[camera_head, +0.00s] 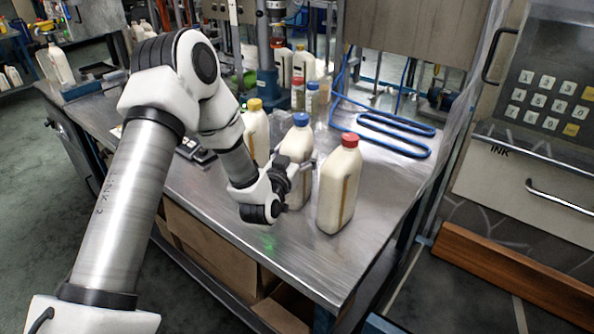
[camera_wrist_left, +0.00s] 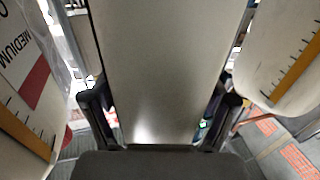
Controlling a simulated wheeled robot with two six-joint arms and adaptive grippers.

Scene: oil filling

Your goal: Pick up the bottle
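Three cream bottles stand in a row on the metal table: one with a yellow cap (camera_head: 256,131), one with a blue cap (camera_head: 297,142) and one with a red cap (camera_head: 339,187). My left gripper (camera_head: 302,170) is at the blue-capped bottle, its fingers around the body at mid height. In the left wrist view this bottle (camera_wrist_left: 155,70) fills the middle, with one finger of my left gripper (camera_wrist_left: 158,105) on each side. Whether both pads press on it is unclear. The bottle stands upright on the table. My right gripper is not in view.
The red-capped bottle stands close to the right of the gripper. Blue tubing (camera_head: 395,130) lies behind it. A small handset (camera_head: 195,151) lies left of the bottles. The table's front (camera_head: 300,260) is clear. A keypad machine (camera_head: 545,100) stands at the right.

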